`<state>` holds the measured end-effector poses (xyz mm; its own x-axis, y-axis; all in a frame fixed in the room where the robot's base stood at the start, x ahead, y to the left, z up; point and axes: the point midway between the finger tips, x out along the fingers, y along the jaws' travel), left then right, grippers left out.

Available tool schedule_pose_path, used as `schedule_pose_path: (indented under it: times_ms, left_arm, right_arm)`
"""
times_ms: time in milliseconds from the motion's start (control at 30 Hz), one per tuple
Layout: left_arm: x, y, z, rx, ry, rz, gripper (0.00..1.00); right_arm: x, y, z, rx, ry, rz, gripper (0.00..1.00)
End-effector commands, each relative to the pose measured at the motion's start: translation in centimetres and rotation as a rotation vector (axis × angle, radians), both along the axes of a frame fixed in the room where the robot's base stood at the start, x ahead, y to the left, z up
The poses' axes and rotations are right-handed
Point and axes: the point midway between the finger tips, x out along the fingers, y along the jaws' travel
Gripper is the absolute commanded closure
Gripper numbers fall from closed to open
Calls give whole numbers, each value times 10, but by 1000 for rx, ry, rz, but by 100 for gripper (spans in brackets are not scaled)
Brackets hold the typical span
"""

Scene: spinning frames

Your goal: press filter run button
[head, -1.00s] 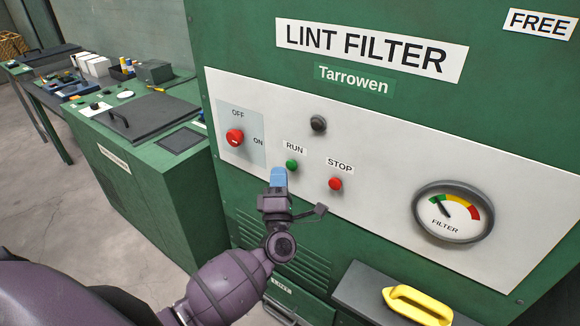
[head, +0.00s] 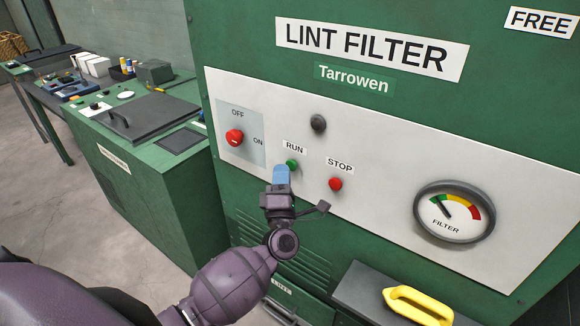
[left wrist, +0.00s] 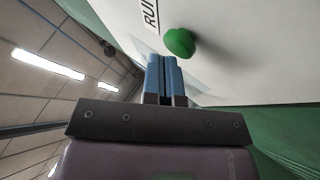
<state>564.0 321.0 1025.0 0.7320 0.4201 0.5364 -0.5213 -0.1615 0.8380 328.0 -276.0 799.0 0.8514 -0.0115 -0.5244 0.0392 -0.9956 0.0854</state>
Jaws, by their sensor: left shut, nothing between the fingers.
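The green RUN button (head: 291,165) sits on the white panel of the lint filter, below its RUN label. In the left wrist view the green button (left wrist: 180,42) is just beyond the fingertips and a little to the right of them. My left gripper (head: 282,168) has blue fingers pressed together, with nothing between them. Its tips (left wrist: 162,58) are close below and left of the button; I cannot tell whether they touch it. The red STOP button (head: 335,184) is to the right. My right gripper does not show.
A red OFF/ON switch (head: 234,137) is to the left and a dark knob (head: 318,124) above. A round filter gauge (head: 454,213) is at the right. A yellow handle (head: 417,304) juts out low at the right. A green bench (head: 165,180) stands at the left.

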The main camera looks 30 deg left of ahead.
Motion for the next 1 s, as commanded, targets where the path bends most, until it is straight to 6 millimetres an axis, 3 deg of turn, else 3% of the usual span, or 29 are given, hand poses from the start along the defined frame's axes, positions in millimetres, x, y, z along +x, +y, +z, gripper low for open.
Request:
schedule_pose_path:
  times_ms: [400,1000]
  left_arm:
    - [4,0,0,0,0,0,100]
    - [8,-1,1,0,-1,0,100]
  right_arm:
    - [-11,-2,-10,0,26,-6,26]
    - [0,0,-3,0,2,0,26]
